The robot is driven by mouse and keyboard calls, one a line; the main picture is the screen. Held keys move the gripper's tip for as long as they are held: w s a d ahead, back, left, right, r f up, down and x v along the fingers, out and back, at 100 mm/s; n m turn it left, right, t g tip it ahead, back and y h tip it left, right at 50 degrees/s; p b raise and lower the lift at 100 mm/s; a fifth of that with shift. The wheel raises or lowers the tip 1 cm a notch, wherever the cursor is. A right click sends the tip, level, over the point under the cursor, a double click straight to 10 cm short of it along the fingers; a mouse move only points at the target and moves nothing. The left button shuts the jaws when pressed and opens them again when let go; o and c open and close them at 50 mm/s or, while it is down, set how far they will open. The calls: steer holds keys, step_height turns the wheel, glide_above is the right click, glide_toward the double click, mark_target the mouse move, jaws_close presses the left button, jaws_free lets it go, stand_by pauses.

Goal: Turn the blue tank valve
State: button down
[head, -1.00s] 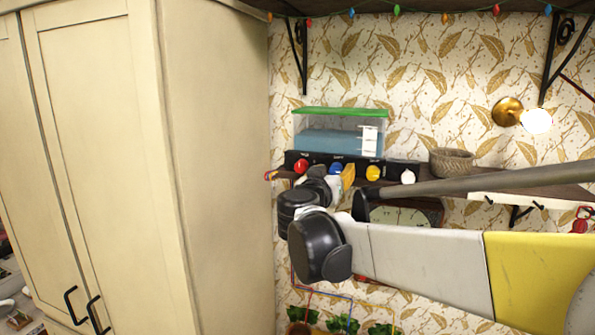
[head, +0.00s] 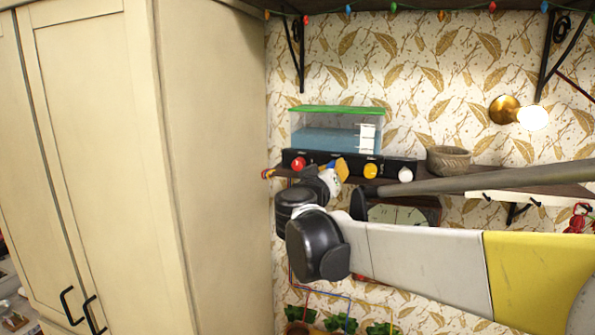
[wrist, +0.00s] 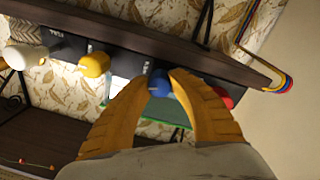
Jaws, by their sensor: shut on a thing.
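The blue valve (wrist: 160,82) shows in the wrist view as a round knob on the black panel below the tank. My gripper (wrist: 165,79) has its two orange fingers around it, one on each side, shut on it. In the head view my gripper (head: 341,169) is at the panel and hides the blue valve. The tank (head: 335,135) is clear with a green lid and bluish water, and stands on the shelf behind the panel.
A red valve (head: 298,164), a yellow valve (head: 370,171) and a white valve (head: 405,175) flank the blue one. A basket (head: 448,160) stands right on the shelf. A tall cream cabinet (head: 215,150) closes off the left. A wall lamp (head: 530,117) is at the right.

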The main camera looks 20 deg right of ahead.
steer(key=n+b, duration=0.1)
steer(key=n, duration=1.3)
steer(key=shift+n+t+y, duration=0.3)
steer(key=shift+t, duration=0.1)
steer(key=c, duration=1.1)
jaws_free()
steer(key=shift+c, duration=0.2)
steer(key=v, duration=1.2)
steer(key=shift+f, duration=0.1)
